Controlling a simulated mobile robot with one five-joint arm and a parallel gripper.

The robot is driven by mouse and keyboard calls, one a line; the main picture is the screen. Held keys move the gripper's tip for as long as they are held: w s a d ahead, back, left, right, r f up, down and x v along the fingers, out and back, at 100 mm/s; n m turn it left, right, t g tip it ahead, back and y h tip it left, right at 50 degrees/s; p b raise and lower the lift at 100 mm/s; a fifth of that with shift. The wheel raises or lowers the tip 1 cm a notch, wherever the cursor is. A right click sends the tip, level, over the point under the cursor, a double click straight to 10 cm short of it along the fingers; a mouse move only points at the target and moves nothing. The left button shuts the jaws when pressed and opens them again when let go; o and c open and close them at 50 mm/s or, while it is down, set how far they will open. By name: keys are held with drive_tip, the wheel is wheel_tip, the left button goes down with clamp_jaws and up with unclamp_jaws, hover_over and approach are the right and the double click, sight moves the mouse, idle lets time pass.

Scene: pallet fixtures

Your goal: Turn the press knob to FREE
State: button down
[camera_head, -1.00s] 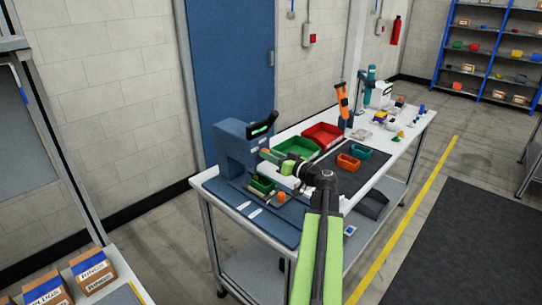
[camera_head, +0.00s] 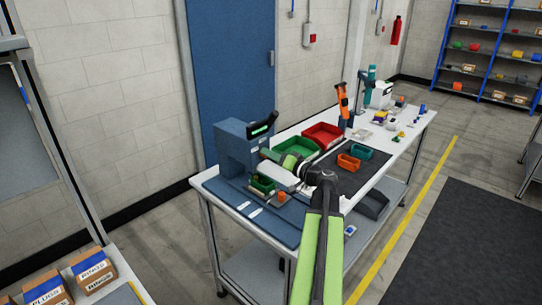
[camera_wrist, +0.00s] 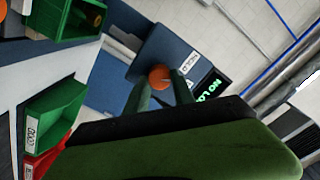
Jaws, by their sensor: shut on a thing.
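The blue press (camera_head: 232,150) stands at the left end of the bench, with a dark top arm and a small green-lit display (camera_head: 262,130). In the wrist view the round orange knob (camera_wrist: 159,77) shows on the press's blue face, beside a white label (camera_wrist: 188,63). My gripper (camera_wrist: 163,90) is shut on the knob, one finger on each side. The display's visible letters read "NO LO" (camera_wrist: 208,87), the rest cut off. In the head view my gripper (camera_head: 268,153) reaches the press front and hides the knob. I cannot read the knob's setting.
A green bin (camera_head: 292,144) and a red bin (camera_head: 322,134) stand behind my arm. A small green bin (camera_head: 262,184) and an orange piece (camera_head: 281,197) sit on the blue base below. Two small bins, orange (camera_head: 348,162) and teal (camera_head: 361,151), lie on the dark mat.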

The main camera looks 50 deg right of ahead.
drive_tip(key=m, duration=0.6)
drive_tip(key=shift+s+f, duration=0.1)
drive_tip(key=shift+f, duration=0.1)
drive_tip(key=shift+m, duration=0.3)
drive_tip(key=c, duration=1.1)
unclamp_jaws()
drive_tip(key=shift+o, duration=0.2)
drive_tip(key=s, duration=1.7)
drive_tip(key=shift+s, duration=0.25)
